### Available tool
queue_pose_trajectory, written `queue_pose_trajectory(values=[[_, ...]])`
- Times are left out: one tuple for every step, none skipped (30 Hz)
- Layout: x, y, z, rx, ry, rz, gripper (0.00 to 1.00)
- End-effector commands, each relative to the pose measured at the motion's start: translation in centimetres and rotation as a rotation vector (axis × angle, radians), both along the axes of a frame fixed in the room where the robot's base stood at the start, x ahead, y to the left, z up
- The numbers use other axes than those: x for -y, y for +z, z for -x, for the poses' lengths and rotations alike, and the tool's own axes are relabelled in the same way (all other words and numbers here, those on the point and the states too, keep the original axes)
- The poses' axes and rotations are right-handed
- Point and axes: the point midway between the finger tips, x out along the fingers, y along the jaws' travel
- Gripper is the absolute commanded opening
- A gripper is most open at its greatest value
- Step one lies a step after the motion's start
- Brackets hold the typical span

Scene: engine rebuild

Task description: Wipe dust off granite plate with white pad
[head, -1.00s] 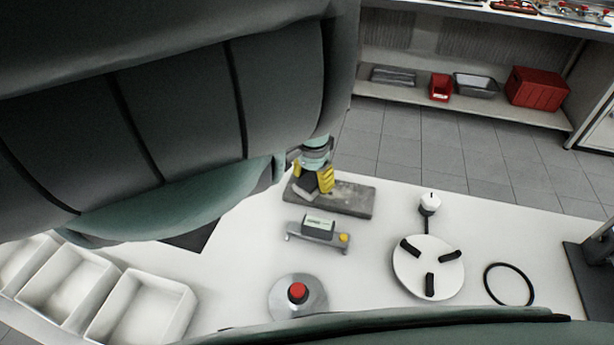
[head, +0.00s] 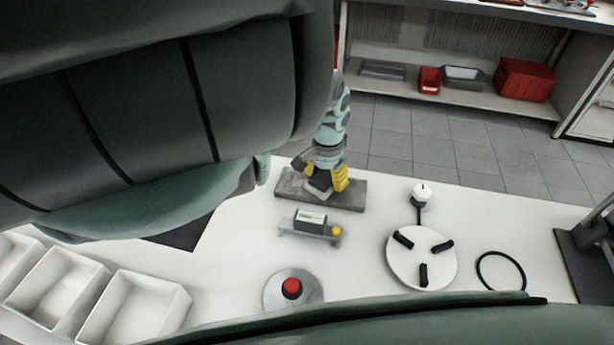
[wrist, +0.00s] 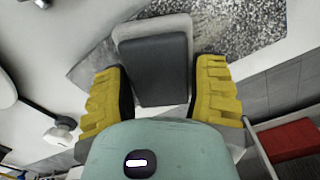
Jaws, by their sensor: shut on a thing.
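The granite plate (head: 350,198) is a grey slab near the far edge of the white table. In the wrist view the granite plate (wrist: 235,42) shows a speckled, dusty-looking surface. My gripper (head: 324,180) is over the plate, with yellow fingers. In the wrist view my gripper (wrist: 160,88) is shut on the dark grip block of the white pad (wrist: 153,27). The pad's pale edge shows around the dark block and overlaps the plate. Whether the pad's underside touches the plate is hidden.
A small instrument with a display (head: 310,220) stands just in front of the plate. A round white plate with black jaws (head: 422,258), a black ring (head: 501,270) and a red button (head: 291,288) are nearer. White bins (head: 135,305) stand at the left.

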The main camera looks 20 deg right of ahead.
Motion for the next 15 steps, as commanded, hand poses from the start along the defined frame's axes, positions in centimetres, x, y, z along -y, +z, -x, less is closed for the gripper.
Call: queue_pose_trajectory(values=[[0.4, -0.1, 0.4, -0.002, -0.005, 0.0, 0.2], [0.6, -0.1, 0.5, -0.002, -0.004, 0.0, 0.2], [0.9, -0.1, 0.7, -0.002, -0.004, 0.0, 0.2], [1.1, -0.1, 0.8, -0.002, -0.004, 0.0, 0.2], [1.3, -0.1, 1.0, -0.001, -0.004, 0.0, 0.2], [1.6, 0.0, 1.2, -0.002, -0.004, -0.001, 0.2], [1.8, 0.0, 1.3, -0.001, -0.003, 0.0, 0.2], [1.9, 0.0, 1.4, -0.002, -0.003, -0.001, 0.2], [2.1, 0.0, 1.5, -0.001, -0.002, 0.0, 0.2], [2.1, 0.0, 1.5, -0.001, -0.002, 0.0, 0.2], [2.2, 0.0, 1.5, -0.001, -0.002, 0.0, 0.2], [2.2, 0.0, 1.6, -0.001, -0.002, 0.0, 0.2], [2.3, 0.0, 1.6, -0.001, -0.002, 0.0, 0.2], [2.4, 0.0, 1.6, -0.001, -0.002, 0.0, 0.2], [2.5, 0.0, 1.7, -0.001, -0.002, -0.001, 0.2]])
